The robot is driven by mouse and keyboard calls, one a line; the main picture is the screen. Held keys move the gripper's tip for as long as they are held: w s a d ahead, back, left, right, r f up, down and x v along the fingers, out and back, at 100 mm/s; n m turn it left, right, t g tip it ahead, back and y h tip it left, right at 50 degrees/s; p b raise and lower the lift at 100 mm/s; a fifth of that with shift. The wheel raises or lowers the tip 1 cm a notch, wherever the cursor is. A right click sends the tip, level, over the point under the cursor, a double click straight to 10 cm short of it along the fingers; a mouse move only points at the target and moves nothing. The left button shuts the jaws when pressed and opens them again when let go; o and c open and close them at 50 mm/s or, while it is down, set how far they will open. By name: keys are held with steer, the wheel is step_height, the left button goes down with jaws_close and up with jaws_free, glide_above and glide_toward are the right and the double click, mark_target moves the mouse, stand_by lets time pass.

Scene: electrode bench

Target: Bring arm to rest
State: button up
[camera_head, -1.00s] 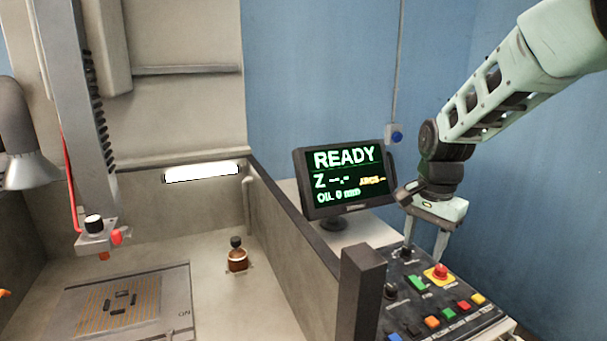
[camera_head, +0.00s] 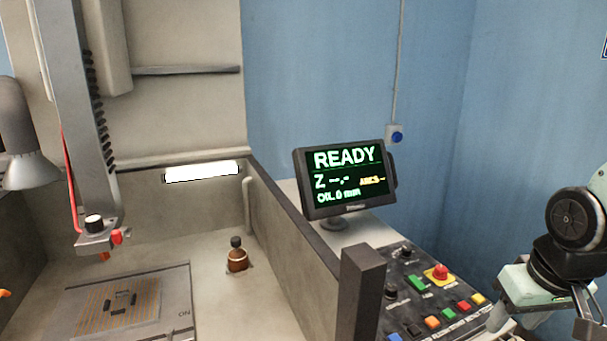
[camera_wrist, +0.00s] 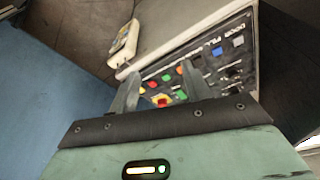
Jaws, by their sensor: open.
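My gripper (camera_head: 540,325) is at the lower right of the head view, just right of the control panel (camera_head: 416,308). Its fingers are partly cut off by the frame's edge. In the wrist view my gripper (camera_wrist: 150,95) has its two fingers apart with nothing held between them. The control panel also shows beyond the fingers in the wrist view (camera_wrist: 205,58), tilted, with its coloured buttons. The red emergency button (camera_head: 440,272) on its yellow base is clear of the gripper in the head view.
A monitor (camera_head: 345,180) reading READY stands behind the panel. A dark post (camera_head: 360,295) rises at the panel's left. In the tank are a brown bottle (camera_head: 237,258) and a flat plate (camera_head: 175,295) under the machine head (camera_head: 98,238).

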steer(key=s+a+r+n+g, duration=0.1)
steer(key=s+a+n, duration=0.2)
steer(key=s+a, duration=0.3)
steer(key=s+a+r+n+g, duration=0.1)
steer(key=s+a+n, duration=0.3)
steer(key=s+a, duration=0.3)
steer(key=a, duration=0.5)
steer(key=shift+n+g+y, duration=0.3)
steer(key=shift+a+r, duration=0.1)
